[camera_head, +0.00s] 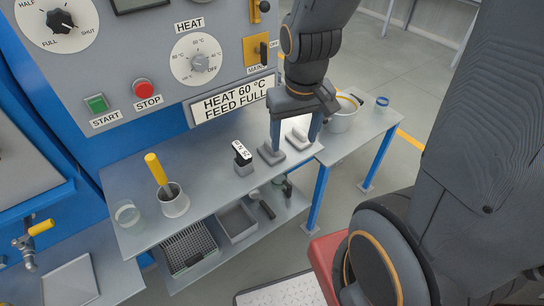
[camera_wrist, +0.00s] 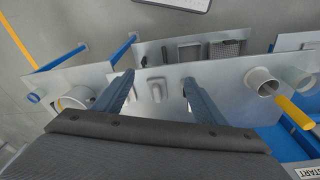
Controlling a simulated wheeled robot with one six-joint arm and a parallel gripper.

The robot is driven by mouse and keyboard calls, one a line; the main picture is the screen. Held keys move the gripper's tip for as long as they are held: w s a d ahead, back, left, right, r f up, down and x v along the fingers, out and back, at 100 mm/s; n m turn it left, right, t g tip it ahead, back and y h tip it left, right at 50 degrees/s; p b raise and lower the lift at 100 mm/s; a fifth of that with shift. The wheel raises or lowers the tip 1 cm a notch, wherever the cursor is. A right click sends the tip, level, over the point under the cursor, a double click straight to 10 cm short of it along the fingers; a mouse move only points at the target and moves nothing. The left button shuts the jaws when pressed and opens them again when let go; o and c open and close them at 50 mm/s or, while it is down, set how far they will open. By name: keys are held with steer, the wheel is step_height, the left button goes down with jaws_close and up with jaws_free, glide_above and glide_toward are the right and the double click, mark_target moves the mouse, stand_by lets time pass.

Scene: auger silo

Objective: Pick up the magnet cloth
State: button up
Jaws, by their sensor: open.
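Two low pads with raised grips lie on the grey bench: a grey pad (camera_head: 271,153) and a paler, whitish pad (camera_head: 298,138). I cannot tell for certain which is the magnet cloth. My gripper (camera_head: 295,142) points down over them, open and empty. In the wrist view the grey pad (camera_wrist: 156,88) shows between the open fingers (camera_wrist: 158,80), below them. The whitish pad (camera_wrist: 116,84) is partly hidden by the left finger there. A black block with a white label (camera_head: 242,153) stands to the left of the grey pad in the head view.
A cup with a yellow-handled tool (camera_head: 174,203) and a glass ring (camera_head: 127,214) stand at the bench's left. A pale pot (camera_head: 342,118) stands at the right. The control panel (camera_head: 130,50) rises behind. A lower shelf holds trays (camera_head: 237,222).

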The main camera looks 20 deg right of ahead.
steer(key=shift+o, duration=0.6)
steer(key=w+d+f+n+t+p, duration=0.1)
steer(key=w+d+f, duration=0.1)
steer(key=w+f, duration=0.2)
steer(key=w, duration=0.3)
steer(key=shift+d+f, duration=0.2)
steer(key=shift+d, duration=0.05)
steer(key=n+t+y+p, duration=0.1)
steer(key=n+p, duration=0.1)
glide_toward(271, 150)
steer(key=shift+w+d+f, duration=0.7)
steer(key=shift+w+f, duration=0.1)
steer(key=shift+f, duration=0.05)
steer(key=f, duration=0.2)
steer(key=w+f+b, duration=0.1)
steer(key=shift+w+a+y, duration=0.1)
steer(key=shift+a+y, duration=0.2)
steer(key=shift+a, duration=0.05)
steer(key=shift+w+p+x, duration=0.15)
steer(key=shift+p+x, duration=0.15)
steer(key=shift+x, duration=0.95)
steer(key=shift+w+p+x, duration=0.1)
steer(key=shift+p+x, duration=0.15)
steer(key=shift+x, duration=1)
steer(key=shift+a+r, duration=0.1)
steer(key=c, duration=1.2)
steer(key=shift+r+t, duration=0.1)
steer(key=shift+t, duration=0.2)
